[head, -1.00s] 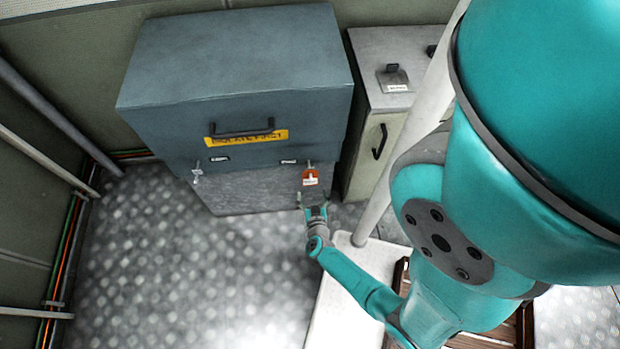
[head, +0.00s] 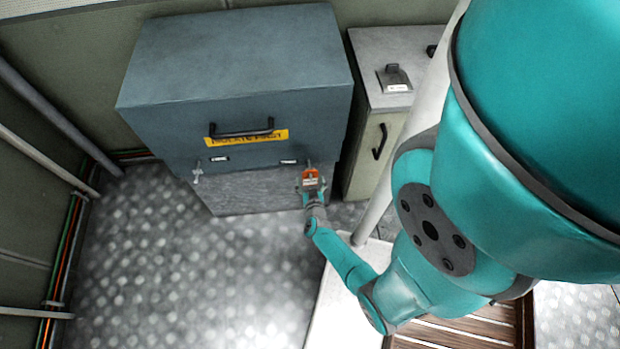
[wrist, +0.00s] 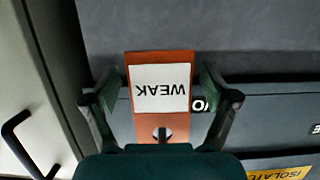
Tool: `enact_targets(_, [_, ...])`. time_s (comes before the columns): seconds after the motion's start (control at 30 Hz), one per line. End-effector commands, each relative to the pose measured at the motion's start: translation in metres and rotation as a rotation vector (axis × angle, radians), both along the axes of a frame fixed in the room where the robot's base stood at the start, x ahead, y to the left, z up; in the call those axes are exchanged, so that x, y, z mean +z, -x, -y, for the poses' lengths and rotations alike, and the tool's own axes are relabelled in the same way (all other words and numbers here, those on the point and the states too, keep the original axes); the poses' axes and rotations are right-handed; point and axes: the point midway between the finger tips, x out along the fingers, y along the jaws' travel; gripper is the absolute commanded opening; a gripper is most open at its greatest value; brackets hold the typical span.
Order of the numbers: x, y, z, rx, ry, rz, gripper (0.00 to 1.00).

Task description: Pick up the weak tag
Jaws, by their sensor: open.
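The weak tag (wrist: 161,88) is an orange plate with a white label reading WEAK, upside down in the wrist view. It hangs at the right part of the blue-grey cabinet's front, and in the head view its orange top (head: 310,173) shows above my gripper. My gripper (wrist: 160,85) is open, with one finger on each side of the tag and a visible gap on both sides. In the head view my gripper (head: 311,186) covers the tag's lower part.
The blue-grey cabinet (head: 240,70) has a black handle, a yellow label and a small metal latch (head: 197,172) at left. A pale cabinet (head: 365,150) with a black handle stands close on the right. Open checkered floor (head: 190,270) lies in front.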

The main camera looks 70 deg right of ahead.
Motion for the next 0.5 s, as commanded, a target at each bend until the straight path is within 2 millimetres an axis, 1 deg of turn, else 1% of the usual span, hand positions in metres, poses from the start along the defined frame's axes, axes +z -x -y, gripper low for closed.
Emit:
enact_targets(0.03, [0.0000, -0.0001, -0.0001, 0.000, 0.000, 0.000, 0.85])
enact_targets(0.07, [0.0000, -0.0001, -0.0001, 0.000, 0.000, 0.000, 0.83])
enact_targets(0.1, [0.0001, -0.0001, -0.0001, 0.000, 0.000, 0.000, 0.73])
enact_targets(0.17, [0.0001, -0.0001, -0.0001, 0.000, 0.000, 0.000, 0.58])
enact_targets(0.2, [0.0002, 0.0000, -0.0002, 0.000, 0.000, 0.000, 0.48])
enact_targets(0.27, [0.0002, 0.0000, -0.0002, 0.000, 0.000, 0.000, 0.33])
enact_targets(0.5, [0.0012, 0.0001, -0.0006, 0.000, 0.000, -0.001, 0.33])
